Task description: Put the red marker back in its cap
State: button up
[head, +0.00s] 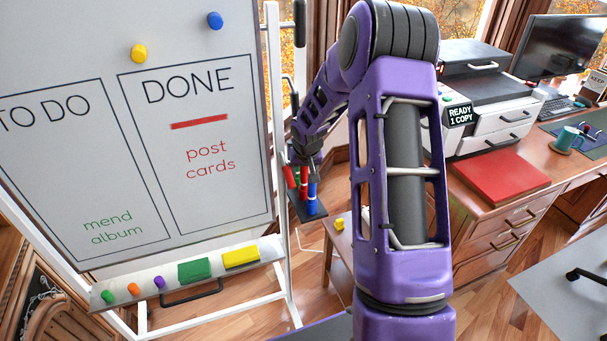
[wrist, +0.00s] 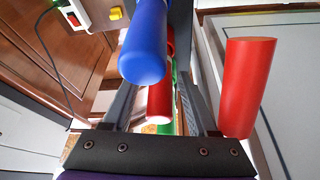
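My gripper (wrist: 160,95) reaches over a dark stand (head: 298,211) right of the whiteboard. In the wrist view its two fingers stand apart, with no object visibly clamped; the far tips are partly hidden. A red cylinder (wrist: 248,88), looking like the red marker, is outside the right finger, with no visible support; I cannot tell whether it touches. In the head view a red piece (head: 290,178) shows at the left of the group. A second red piece (wrist: 159,103), perhaps the cap, and a green piece (wrist: 166,128) show between the fingers. A blue marker (wrist: 144,50) is left of them.
The whiteboard (head: 205,215) has a ledge (head: 225,279) with a green eraser (head: 194,271) and a yellow one (head: 240,258). A wooden desk (head: 560,172) with a red folder (head: 499,177) and printer (head: 493,125) stands at right. A low wooden table (head: 341,253) is below the arm.

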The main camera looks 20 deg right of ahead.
dwell(0.3)
jog(key=v, duration=1.7)
jog(key=shift+s+p, duration=0.3)
jog(key=shift+p, duration=0.15)
